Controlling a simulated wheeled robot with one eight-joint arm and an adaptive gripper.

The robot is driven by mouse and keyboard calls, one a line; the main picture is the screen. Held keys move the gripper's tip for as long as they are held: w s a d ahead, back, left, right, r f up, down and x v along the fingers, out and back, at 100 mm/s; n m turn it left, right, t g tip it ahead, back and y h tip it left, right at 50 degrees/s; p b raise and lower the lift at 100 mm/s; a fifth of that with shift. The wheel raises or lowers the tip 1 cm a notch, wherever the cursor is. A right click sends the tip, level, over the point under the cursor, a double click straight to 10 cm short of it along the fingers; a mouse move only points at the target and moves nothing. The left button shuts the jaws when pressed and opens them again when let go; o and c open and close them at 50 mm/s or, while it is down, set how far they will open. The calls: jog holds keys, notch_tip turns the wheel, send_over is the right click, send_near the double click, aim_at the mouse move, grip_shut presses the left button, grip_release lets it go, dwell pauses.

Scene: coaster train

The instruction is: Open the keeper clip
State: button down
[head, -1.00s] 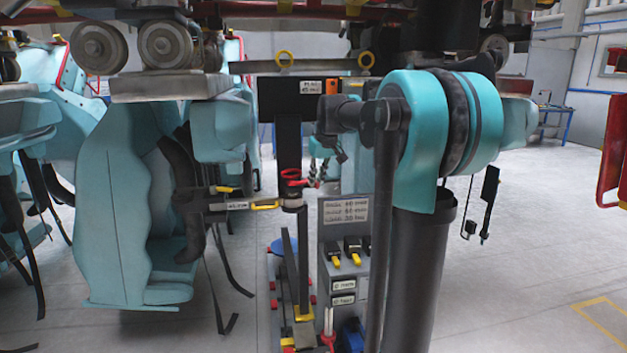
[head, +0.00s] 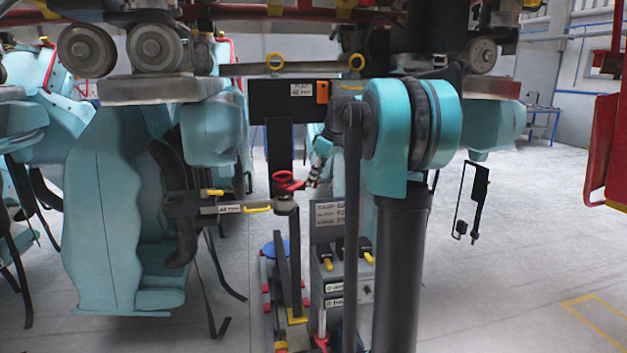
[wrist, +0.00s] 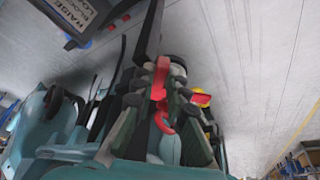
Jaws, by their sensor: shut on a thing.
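A red part (head: 287,181), which I take to be the keeper clip, sits at the top of a dark upright post (head: 281,243) in the head view. My gripper (head: 312,180) is just right of it, small and partly hidden behind my own arm. In the wrist view my gripper (wrist: 158,84) has its dark fingers close together around a red piece (wrist: 162,122), seemingly this clip. The clip's latch and whether it stands open or closed cannot be made out.
A teal seat (head: 115,220) hangs at left, with a labelled bar (head: 225,209) reaching to the post. Red-edged train structure runs overhead. Open floor (head: 530,260) lies at right.

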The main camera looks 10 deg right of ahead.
dwell(0.3)
jog(key=c, duration=1.5)
grip_release()
jog(key=shift+c, duration=0.2)
jog(key=v, duration=1.2)
jog(key=shift+d, duration=0.1)
jog(key=s+a+f+m+h, duration=0.1)
jog(key=s+f+m, duration=0.1)
jog(key=s+f, duration=0.35)
jog(key=s+a+f+m, duration=0.1)
jog(key=s+a+f, duration=0.15)
jog(key=f, duration=0.65)
jog(key=s+a+f+m+h, duration=0.1)
jog(key=s+f+m, duration=0.1)
jog(key=s+f, duration=0.45)
jog(key=s+f+m+t+h, duration=0.1)
jog(key=s+f+m, duration=0.3)
jog(key=s+f, duration=1.3)
jog(key=shift+s+a+f+m, duration=0.25)
jog(key=shift+a+f+m, duration=0.05)
jog(key=shift+f, duration=0.65)
